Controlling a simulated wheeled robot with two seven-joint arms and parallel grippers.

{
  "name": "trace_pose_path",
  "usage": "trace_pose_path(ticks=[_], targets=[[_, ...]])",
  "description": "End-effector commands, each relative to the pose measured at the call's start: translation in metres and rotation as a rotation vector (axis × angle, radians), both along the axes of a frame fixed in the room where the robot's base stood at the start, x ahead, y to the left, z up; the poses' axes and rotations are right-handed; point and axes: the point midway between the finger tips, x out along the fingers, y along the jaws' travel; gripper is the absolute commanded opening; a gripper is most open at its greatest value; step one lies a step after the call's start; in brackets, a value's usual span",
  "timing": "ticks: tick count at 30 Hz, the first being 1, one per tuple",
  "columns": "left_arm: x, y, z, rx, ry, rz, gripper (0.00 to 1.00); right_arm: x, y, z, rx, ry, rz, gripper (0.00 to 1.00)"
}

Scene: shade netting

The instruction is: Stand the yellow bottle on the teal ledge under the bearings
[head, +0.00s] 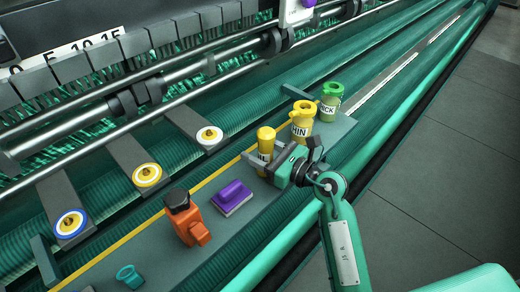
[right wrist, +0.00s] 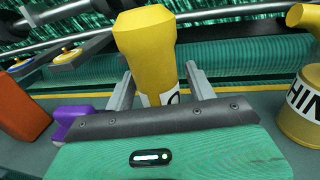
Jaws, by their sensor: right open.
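The yellow bottle (head: 265,142) stands upright on a flat grey-teal ledge (head: 165,262) with a yellow line along its far edge. My right gripper (head: 264,157) is open, with its fingers on either side of the bottle. In the right wrist view the bottle (right wrist: 146,48) rises between the two fingers (right wrist: 158,85), and its label is mostly hidden by my gripper. I cannot tell if the fingers touch it. Three round bearings sit on dark brackets beyond the ledge: blue-rimmed (head: 70,223), yellow-rimmed (head: 147,176) and white-rimmed (head: 209,136). My left gripper is out of view.
A yellow THIN pot (head: 302,122) and a green pot (head: 330,98) stand right of the bottle. A purple block (head: 232,196), an orange bottle with a black cap (head: 185,218) and a teal cup (head: 130,276) are to the left. Metal rollers run behind.

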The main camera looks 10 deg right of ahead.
Motion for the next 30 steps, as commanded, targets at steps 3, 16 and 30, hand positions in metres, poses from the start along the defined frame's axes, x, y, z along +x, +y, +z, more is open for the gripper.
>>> trace_pose_path(ticks=[3,16,30], targets=[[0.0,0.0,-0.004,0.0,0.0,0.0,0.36,-0.007,-0.008,-0.001,-0.001,0.0,-0.002,0.56],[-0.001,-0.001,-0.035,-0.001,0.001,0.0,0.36,-0.072,-0.066,-0.002,-0.004,-0.001,-0.001,0.56],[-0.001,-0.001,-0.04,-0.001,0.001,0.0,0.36,-0.089,-0.081,0.002,0.0,0.0,0.0,0.56]])
